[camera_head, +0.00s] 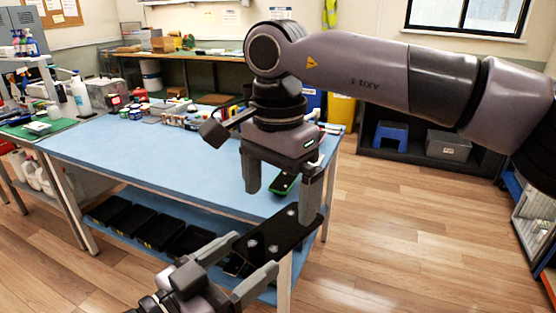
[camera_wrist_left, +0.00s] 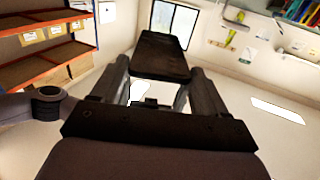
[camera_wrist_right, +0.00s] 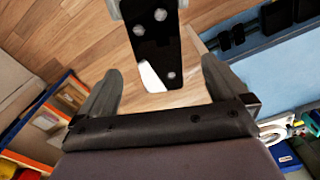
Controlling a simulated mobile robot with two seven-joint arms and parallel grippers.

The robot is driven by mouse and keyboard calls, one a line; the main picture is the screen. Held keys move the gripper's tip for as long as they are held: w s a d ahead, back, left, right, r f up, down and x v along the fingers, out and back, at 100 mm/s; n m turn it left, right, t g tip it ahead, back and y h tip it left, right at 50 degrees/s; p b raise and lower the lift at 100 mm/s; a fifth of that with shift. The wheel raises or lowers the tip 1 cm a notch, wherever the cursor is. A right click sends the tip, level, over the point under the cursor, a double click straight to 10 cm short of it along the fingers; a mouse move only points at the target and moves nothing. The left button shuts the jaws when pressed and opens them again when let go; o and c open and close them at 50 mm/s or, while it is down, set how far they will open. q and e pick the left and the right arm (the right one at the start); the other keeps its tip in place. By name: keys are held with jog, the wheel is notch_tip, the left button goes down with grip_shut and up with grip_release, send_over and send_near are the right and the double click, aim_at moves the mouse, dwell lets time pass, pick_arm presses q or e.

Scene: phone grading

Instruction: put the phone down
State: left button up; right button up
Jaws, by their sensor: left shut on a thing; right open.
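The phone (camera_head: 288,231) is a thin black slab with several round silvery spots on one face. My left gripper (camera_head: 236,262) is shut on its near end and holds it out in the air by the table's right front corner. The phone also shows in the left wrist view (camera_wrist_left: 160,55) and in the right wrist view (camera_wrist_right: 155,50). My right gripper (camera_head: 281,187) is open above the phone's far end, with its fingers pointing down. In the right wrist view its fingers (camera_wrist_right: 160,80) are apart, with the phone seen between them and not clearly touching.
A blue-topped table (camera_head: 150,160) has a wide clear middle. Small bottles and jars (camera_head: 135,110) line its back edge. A dark, green-edged item (camera_head: 284,184) shows behind my right fingers. Black trays (camera_head: 160,232) sit on the lower shelf. Open wooden floor (camera_head: 400,240) lies to the right.

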aim_at(278, 229)
jog(key=shift+f, duration=2.75)
jog(key=c, duration=1.2)
pick_arm(q)
jog(key=o, duration=1.2)
jog(key=shift+c, duration=0.2)
pick_arm(e)
jog(key=shift+o, duration=0.2)
pick_arm(q)
jog(key=shift+r, duration=0.15)
